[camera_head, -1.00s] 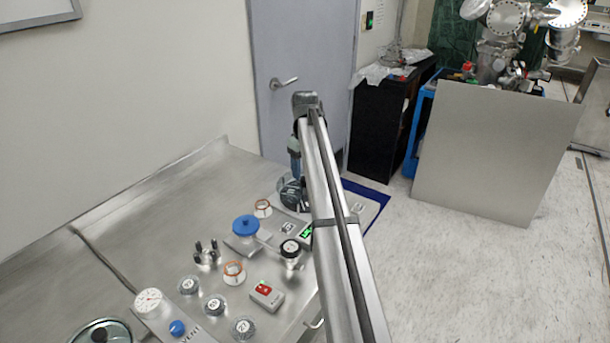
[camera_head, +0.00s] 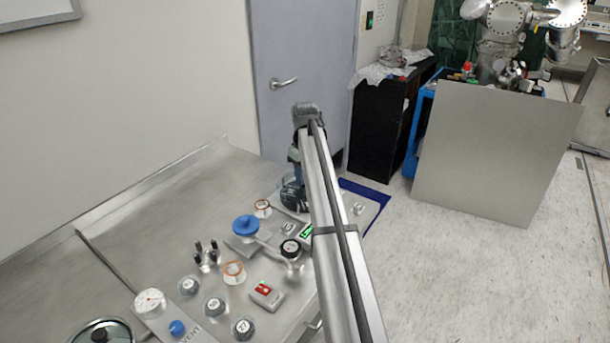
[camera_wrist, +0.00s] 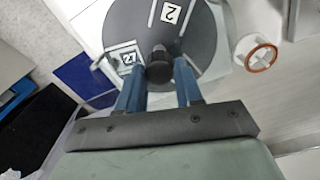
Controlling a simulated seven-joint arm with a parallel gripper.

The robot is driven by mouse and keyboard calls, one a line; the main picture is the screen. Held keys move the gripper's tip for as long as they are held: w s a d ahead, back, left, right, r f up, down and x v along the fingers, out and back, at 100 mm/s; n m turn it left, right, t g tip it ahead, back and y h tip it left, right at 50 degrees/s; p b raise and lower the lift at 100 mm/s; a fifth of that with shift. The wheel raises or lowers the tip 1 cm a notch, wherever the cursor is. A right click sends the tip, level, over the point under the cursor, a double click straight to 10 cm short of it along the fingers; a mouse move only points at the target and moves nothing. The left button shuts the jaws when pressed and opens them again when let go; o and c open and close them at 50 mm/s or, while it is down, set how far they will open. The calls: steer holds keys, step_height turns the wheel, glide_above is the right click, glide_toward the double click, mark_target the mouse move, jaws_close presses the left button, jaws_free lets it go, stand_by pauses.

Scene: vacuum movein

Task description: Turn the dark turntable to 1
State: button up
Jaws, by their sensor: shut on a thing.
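The dark turntable (camera_wrist: 195,45) is a round dark grey disc at the top of the wrist view. A white label reading 2 lies on it near the top edge of the picture. My gripper (camera_wrist: 159,72) reaches over the disc with two blue fingers, shut on a dark upright knob (camera_wrist: 158,66) between them. In the head view the turntable (camera_head: 291,196) shows only partly at the back right of the metal bench, with my arm covering the rest. A label that looks like 27 (camera_wrist: 127,58) shows beside the left finger.
An orange-rimmed white dial (camera_wrist: 261,57) stands right of the disc. Bare bench lies at the left.

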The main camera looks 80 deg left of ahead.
jaws_close()
steer(key=shift+n, duration=3.5)
steer(key=shift+d+n, duration=0.1)
steer(key=shift+n, duration=3.3)
steer(key=shift+d+n, duration=0.1)
steer(key=shift+n, duration=7)
steer(key=o, duration=0.6)
jaws_free()
